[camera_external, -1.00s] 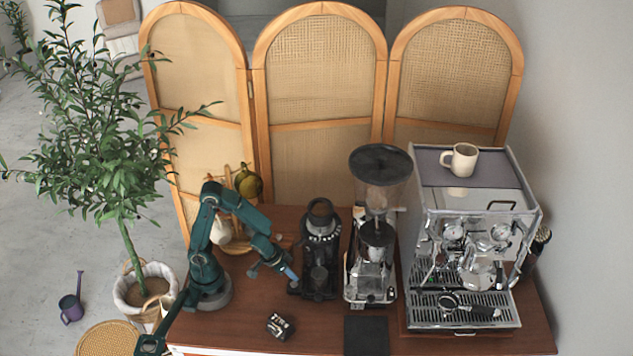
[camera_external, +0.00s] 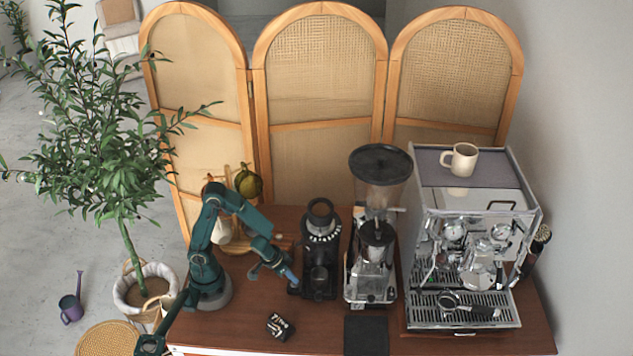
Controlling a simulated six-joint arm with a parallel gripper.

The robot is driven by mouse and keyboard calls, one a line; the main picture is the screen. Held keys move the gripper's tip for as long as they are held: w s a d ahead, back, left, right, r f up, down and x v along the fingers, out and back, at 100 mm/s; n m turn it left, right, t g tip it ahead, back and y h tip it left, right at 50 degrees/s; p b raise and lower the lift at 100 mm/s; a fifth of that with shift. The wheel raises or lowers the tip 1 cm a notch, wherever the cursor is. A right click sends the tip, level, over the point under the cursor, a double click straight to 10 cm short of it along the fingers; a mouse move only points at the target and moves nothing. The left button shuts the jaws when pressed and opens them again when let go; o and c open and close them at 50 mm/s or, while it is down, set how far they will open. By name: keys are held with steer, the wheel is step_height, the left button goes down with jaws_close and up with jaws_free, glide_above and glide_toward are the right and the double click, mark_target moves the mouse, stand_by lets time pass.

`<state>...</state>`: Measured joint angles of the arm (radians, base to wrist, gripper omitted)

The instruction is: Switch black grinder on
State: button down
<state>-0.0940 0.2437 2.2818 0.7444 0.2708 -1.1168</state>
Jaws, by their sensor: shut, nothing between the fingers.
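The black grinder (camera_external: 322,238) stands upright on the wooden cart top, left of the silver grinder. It has a dark top opening and a ring of light marks below it. My gripper (camera_external: 295,280) is shut and empty, low at the left side of the black grinder's base. It is close to the grinder; I cannot tell whether it touches. The grinder's switch is too small to make out.
The silver grinder (camera_external: 371,270) with a hopper stands just to the right, then the espresso machine (camera_external: 470,240) with a cup (camera_external: 460,159) on top. A small black-and-white box (camera_external: 280,326) lies in front. A black mat (camera_external: 366,336) lies at the front edge. A mug rack (camera_external: 236,235) stands behind my arm.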

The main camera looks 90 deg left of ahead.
steer(key=shift+f, duration=0.45)
stand_by(0.3)
steer(key=shift+r, duration=2.8)
steer(key=shift+w+r, duration=0.1)
steer(key=shift+r, duration=0.25)
steer(key=s+d+r+m+h, duration=0.1)
steer(key=s+d+r+m, duration=0.2)
steer(key=s, duration=0.2)
steer(key=s+d+r+m+t+h, duration=0.1)
steer(key=s+d+r+m, duration=0.2)
steer(key=s, duration=0.3)
steer(key=shift+s+d+r+h, duration=0.2)
steer(key=shift+d+r+h, duration=0.1)
steer(key=shift+d, duration=0.45)
